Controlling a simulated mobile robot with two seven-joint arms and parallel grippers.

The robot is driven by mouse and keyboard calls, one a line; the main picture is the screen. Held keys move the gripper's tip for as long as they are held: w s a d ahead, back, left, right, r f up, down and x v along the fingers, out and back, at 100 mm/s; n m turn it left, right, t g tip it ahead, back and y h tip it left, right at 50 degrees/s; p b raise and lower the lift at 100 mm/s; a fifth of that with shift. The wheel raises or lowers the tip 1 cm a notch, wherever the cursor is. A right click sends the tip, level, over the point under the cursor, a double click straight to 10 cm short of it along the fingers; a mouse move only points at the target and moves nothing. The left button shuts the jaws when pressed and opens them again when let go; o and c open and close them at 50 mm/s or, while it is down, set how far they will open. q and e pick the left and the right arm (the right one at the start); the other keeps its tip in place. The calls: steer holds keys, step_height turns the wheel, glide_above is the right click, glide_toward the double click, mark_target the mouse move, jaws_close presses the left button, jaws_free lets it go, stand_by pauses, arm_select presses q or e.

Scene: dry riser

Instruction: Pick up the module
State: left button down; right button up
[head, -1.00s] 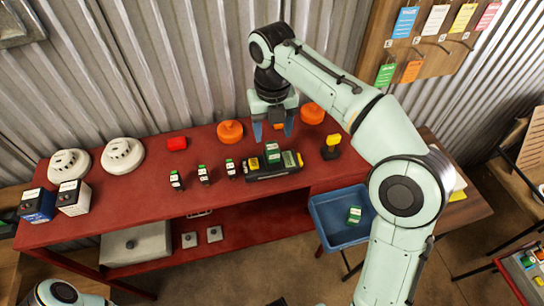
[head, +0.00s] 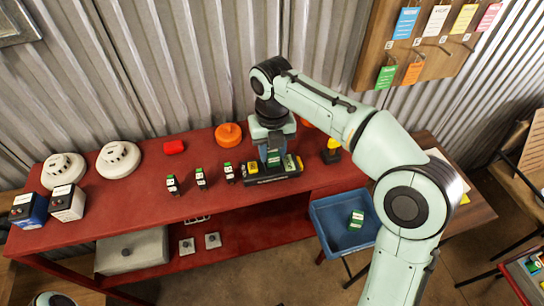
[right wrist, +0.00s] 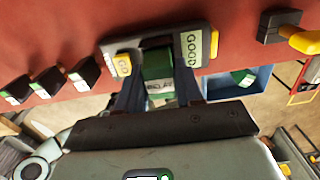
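The green-and-white module (head: 273,158) stands upright in the black holder (head: 268,177) on the red bench. In the right wrist view the module (right wrist: 158,72) sits between a yellow label and a pale GOOD label on the holder (right wrist: 174,40). My right gripper (head: 272,157) is down over the holder, pointing at the bench. The module is partly hidden by the gripper in the head view. My left gripper is out of view.
Several small black modules (head: 201,178) stand left of the holder. A black-and-yellow tool (head: 331,152) stands to its right. Orange discs (head: 228,135) lie behind. A blue bin (head: 344,220) with a green module (head: 356,219) is beside the bench. White detectors (head: 118,159) are farther left.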

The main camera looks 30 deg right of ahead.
steer(key=shift+r, duration=0.1)
steer(key=shift+c, duration=0.4)
